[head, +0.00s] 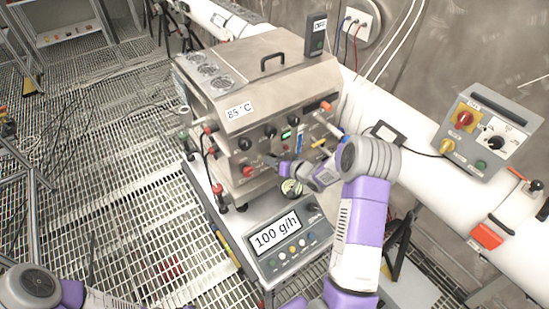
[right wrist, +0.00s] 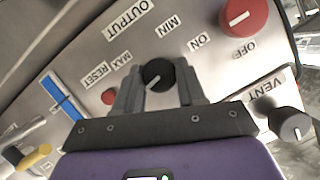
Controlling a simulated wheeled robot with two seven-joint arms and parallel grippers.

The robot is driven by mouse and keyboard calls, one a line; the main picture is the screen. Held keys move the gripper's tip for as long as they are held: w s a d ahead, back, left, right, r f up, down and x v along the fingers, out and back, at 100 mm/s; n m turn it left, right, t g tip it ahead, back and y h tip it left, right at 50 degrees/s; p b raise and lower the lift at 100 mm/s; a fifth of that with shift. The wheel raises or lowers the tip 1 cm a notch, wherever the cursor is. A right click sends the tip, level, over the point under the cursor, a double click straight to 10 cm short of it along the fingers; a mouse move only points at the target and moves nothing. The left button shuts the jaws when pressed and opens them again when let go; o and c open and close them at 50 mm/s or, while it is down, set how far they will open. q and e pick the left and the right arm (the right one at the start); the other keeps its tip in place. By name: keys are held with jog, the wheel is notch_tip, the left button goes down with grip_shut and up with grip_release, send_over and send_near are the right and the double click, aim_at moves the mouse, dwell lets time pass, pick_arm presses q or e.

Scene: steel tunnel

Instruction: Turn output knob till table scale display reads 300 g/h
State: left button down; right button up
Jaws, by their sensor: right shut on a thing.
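The black output knob (right wrist: 157,74) has a white pointer line and sits on the steel panel below the upside-down OUTPUT, MIN and MAX labels in the right wrist view. My right gripper (right wrist: 158,88) is shut on it, one finger on each side. In the head view my right gripper (head: 281,166) reaches the lower front of the steel machine (head: 262,95), and the output knob is hard to make out there. The table scale (head: 285,240) stands in front of the machine, and its display (head: 275,236) reads 100 g/h. My left gripper is not in view.
A red ON/OFF knob (right wrist: 243,17) and a grey VENT knob (right wrist: 289,124) are near the output knob. A small red RESET button (right wrist: 108,96) is also close. A grey control box (head: 488,135) stands at the right, on a white pipe. Grating floor lies at the left.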

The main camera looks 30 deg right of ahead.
jog(key=shift+m+y+p, duration=0.4)
jog(key=shift+m, duration=0.1)
jog(key=shift+f, duration=0.1)
jog(key=o, duration=1.1)
jog(key=shift+c, duration=0.2)
jog(key=shift+s, duration=0.1)
jog(key=v, duration=0.7)
jog(key=shift+s, duration=0.2)
jog(key=shift+d, duration=0.1)
